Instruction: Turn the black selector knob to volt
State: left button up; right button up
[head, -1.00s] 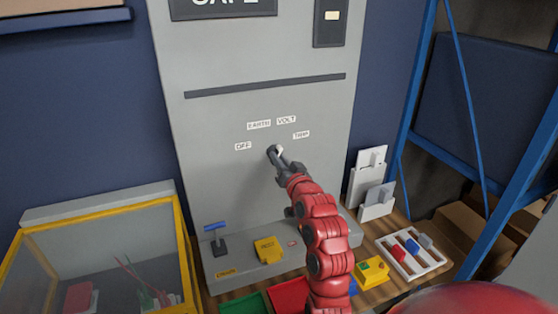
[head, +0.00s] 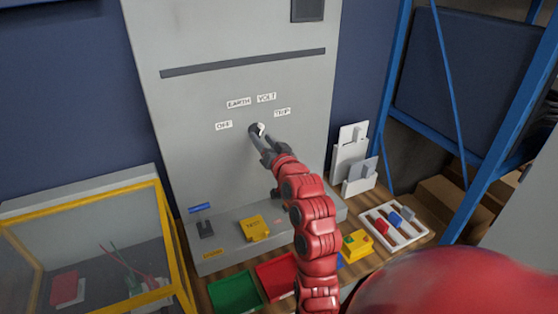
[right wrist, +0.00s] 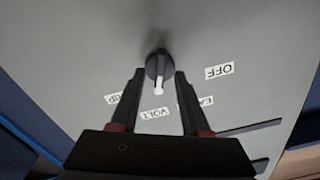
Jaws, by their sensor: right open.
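In the right wrist view the knob (right wrist: 157,64) has a white pointer that points down at the VOLT label (right wrist: 154,113). The VOLT label also shows in the head view (head: 266,97). My right gripper (head: 261,141) is at the knob. In the right wrist view its fingers (right wrist: 159,75) are open, one tip on each side of the knob, with gaps visible. One finger partly covers the EARTH label. My left gripper is not in view.
A blue-handled lever (head: 202,209) and a yellow block (head: 254,227) are on the ledge below. Green (head: 235,290) and red (head: 274,277) trays are in front. A yellow-framed case (head: 170,240) stands left. A white rack (head: 395,235) and blue shelving (head: 400,80) are right.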

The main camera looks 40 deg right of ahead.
jog(key=p+v, duration=1.3)
jog(key=v, duration=0.3)
jog(key=shift+w, duration=0.15)
